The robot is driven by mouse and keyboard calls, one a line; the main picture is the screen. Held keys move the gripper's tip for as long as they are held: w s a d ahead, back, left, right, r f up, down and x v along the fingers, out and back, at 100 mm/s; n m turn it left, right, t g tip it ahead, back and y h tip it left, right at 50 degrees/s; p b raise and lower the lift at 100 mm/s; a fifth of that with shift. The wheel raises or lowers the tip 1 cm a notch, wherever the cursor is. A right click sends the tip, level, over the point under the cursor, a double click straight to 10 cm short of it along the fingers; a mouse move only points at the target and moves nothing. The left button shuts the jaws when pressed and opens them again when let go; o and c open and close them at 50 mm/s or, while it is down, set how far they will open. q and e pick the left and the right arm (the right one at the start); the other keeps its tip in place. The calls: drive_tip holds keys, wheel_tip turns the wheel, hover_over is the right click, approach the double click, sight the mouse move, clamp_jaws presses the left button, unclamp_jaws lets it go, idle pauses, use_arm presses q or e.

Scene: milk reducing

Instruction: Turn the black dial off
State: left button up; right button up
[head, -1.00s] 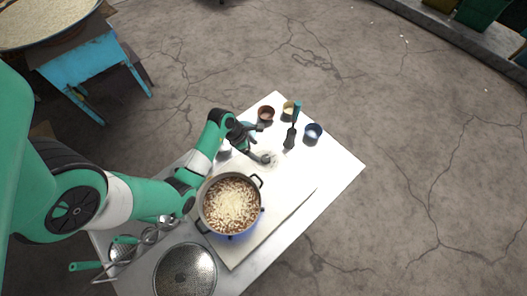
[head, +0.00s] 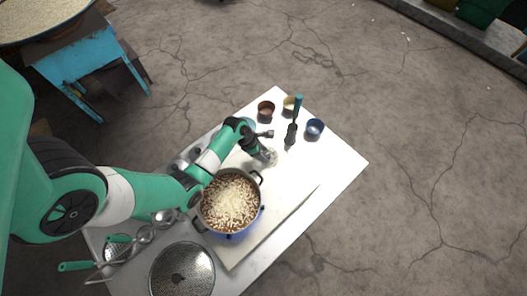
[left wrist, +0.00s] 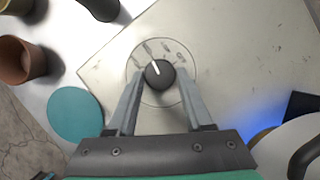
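The black dial (left wrist: 159,73) shows in the left wrist view, set in a ring of markings on a pale hob plate (left wrist: 220,30). A white pointer line on the dial points up and slightly left. My left gripper (left wrist: 158,82) is open, its two fingers on either side of the dial, with gaps between fingers and dial. In the head view the left gripper (head: 270,146) is over the hob's upper end, and the dial is mostly hidden by it. My right gripper is in neither view.
A pot of pale food (head: 231,203) stands on the hob close to my left arm; blue glow shows beside it. Small cups, including a blue cup (head: 314,128), and an upright teal-handled utensil (head: 296,118) stand past the gripper. A lid (head: 182,272) lies at the near end.

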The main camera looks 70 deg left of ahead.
use_arm(q)
clamp_jaws()
